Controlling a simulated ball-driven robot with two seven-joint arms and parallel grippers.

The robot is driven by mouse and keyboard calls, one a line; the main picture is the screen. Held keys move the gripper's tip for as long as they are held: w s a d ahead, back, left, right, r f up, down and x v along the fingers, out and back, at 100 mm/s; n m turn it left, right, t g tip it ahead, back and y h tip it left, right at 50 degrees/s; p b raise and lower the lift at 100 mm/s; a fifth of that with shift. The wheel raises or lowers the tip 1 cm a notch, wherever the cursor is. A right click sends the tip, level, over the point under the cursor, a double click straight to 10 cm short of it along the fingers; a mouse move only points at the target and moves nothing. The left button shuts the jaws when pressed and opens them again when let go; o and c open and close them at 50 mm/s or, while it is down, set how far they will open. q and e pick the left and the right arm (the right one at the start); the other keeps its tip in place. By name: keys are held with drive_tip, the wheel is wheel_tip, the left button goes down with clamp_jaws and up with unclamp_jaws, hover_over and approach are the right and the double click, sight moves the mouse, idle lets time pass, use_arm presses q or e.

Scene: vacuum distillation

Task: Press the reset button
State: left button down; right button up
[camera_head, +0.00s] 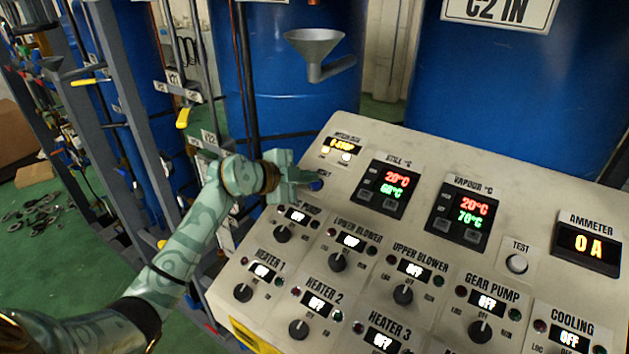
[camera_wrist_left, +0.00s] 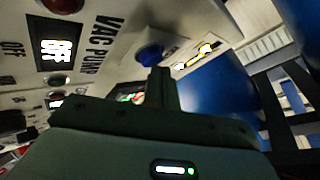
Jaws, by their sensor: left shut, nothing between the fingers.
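The reset button is a round blue button (camera_head: 316,186) at the upper left of the cream control panel (camera_head: 420,165), below the yellow-lit display. The gripper partly hides it and its label in the head view. In the left wrist view the blue button (camera_wrist_left: 150,55) shows just beyond the fingertips. My left gripper (camera_head: 312,177) is shut and empty, its fingertips right at the button. I cannot tell whether they touch it. The closed fingers (camera_wrist_left: 160,76) also show in the left wrist view. My right gripper is not in view.
The panel carries several knobs, lit OFF displays and the still temperature display (camera_head: 386,188) close to the gripper. A metal funnel (camera_head: 315,45) hangs above the panel's back edge. Blue tanks (camera_head: 500,90) stand behind. Pipes and grey frame posts stand at the left.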

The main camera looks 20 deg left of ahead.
use_arm(q)
drive_tip(key=shift+f, duration=0.1)
idle(0.3)
drive_tip(key=shift+f, duration=0.35)
drive_tip(key=shift+r+p, duration=0.3)
drive_tip(key=shift+p, duration=0.7)
wheel_tip(320, 180, up, 6)
drive_tip(key=s+p, duration=0.2)
drive_tip(key=p, duration=0.6)
drive_tip(key=shift+a+f, duration=0.15)
drive_tip(key=shift+s, duration=0.1)
